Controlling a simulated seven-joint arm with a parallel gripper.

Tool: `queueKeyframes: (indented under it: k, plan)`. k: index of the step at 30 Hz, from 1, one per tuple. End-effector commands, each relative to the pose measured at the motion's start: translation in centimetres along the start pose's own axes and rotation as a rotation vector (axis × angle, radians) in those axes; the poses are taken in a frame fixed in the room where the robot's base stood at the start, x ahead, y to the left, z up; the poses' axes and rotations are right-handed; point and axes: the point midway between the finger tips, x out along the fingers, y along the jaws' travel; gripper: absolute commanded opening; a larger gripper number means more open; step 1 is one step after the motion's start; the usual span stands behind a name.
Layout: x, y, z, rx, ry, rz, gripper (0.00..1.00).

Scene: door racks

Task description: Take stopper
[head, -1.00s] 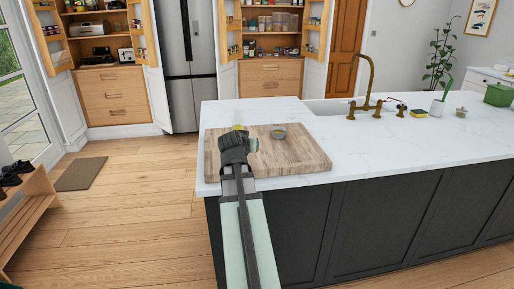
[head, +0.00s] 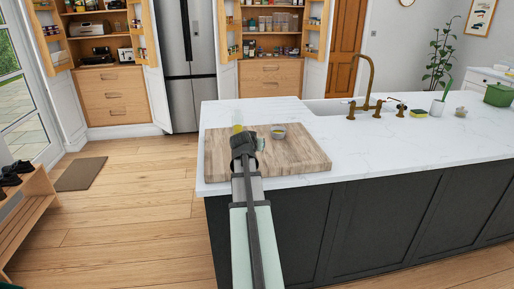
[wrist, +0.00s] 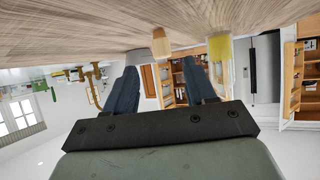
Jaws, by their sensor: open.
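A small tan, cork-like stopper (wrist: 161,43) stands on the wooden board in the wrist view, which is upside down. It lies beyond my fingertips, lined up with the gap between them. A clear container with yellow contents (wrist: 219,47) stands to its right; it shows in the head view (head: 238,121) just beyond my gripper. My gripper (wrist: 162,72) is open, with nothing between its dark fingers. In the head view my gripper (head: 243,146) is over the board's left part and hides the stopper.
The wooden board (head: 295,157) lies on the white island top (head: 400,146). A small grey bowl (head: 278,132) sits on the board, right of my gripper. A brass tap (head: 366,90) rises at the sink. The board's right part is clear.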

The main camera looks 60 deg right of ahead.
Motion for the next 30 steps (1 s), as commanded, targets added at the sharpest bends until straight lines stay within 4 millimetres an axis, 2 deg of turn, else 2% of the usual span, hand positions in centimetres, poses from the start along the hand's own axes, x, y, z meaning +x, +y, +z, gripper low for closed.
queueKeyframes:
  k: [9, 18, 30]
  plan:
    - [4.1, -0.3, -0.3, 0.0, -0.001, 0.001, 0.55]
    - [4.5, -0.3, -0.2, 0.0, 0.0, 0.0, 0.55]
    - [4.5, -0.3, -0.2, 0.0, 0.0, 0.0, 0.17]
